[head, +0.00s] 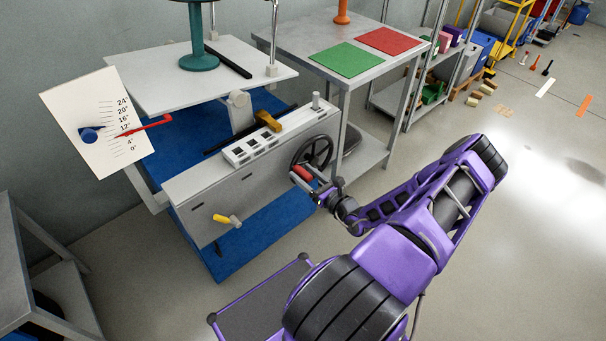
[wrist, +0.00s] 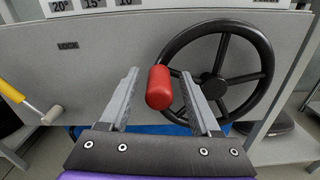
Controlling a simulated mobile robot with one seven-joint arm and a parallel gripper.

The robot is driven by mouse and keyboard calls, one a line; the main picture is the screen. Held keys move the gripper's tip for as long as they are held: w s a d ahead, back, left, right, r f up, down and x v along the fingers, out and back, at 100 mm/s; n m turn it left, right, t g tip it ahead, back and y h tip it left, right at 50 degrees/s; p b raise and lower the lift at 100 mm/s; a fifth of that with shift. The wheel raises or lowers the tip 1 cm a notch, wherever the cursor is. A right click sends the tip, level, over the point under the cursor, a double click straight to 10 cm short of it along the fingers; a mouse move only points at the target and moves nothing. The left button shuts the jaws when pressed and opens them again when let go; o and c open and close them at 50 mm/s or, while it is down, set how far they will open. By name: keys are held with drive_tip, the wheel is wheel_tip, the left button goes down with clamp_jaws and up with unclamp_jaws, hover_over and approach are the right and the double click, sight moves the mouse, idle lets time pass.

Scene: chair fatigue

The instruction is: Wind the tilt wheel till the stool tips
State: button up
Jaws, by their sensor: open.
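The black spoked tilt wheel (head: 312,152) is on the grey bench's right end; it fills the right of the wrist view (wrist: 218,78). Its red crank knob (wrist: 159,88) sticks out from the rim's left side. My gripper (wrist: 161,80) is open, with one finger on each side of the knob; I cannot tell whether either touches it. The stool's teal base (head: 198,60) stands upright on the white tilt platform (head: 140,68); its upper part is cut off. The red pointer (head: 146,127) on the white angle scale (head: 92,140) is just below the 12° mark.
A yellow-handled lever (head: 228,219) is on the bench front, left of the wheel. A steel table with green (head: 347,60) and red (head: 391,41) mats stands behind.

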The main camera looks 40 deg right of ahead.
drive_tip(key=shift+w, duration=0.2)
clamp_jaws()
idle(1.4)
